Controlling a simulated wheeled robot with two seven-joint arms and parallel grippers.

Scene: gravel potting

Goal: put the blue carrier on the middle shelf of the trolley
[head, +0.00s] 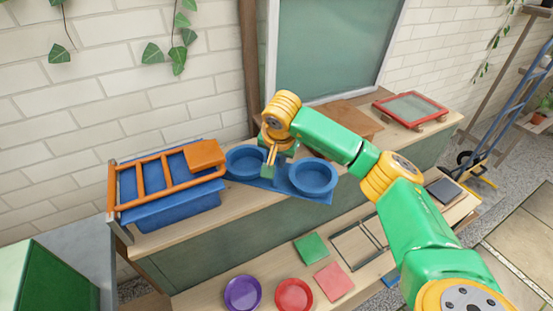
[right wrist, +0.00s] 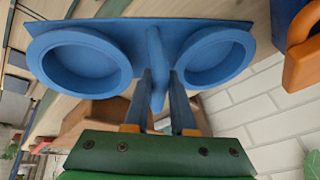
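The blue carrier (head: 267,184), a flat plate with two round cups, sits on the bench top (head: 220,220). It also shows in the right wrist view (right wrist: 125,35), with an upright handle between the cups. My right gripper (head: 271,158) is over the middle of the carrier, pointing down. In the right wrist view its two fingers (right wrist: 163,95) stand on either side of the handle, and a small gap seems to show, so it looks open. My left gripper is out of view. I cannot make out a trolley with a middle shelf for certain.
A blue crate with an orange rack (head: 160,180) stands left of the carrier. A red-framed screen (head: 411,107) lies at the bench's right end. Purple (head: 242,293) and red (head: 293,295) dishes are on the lower shelf. A blue-framed hand truck (head: 508,100) stands far right.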

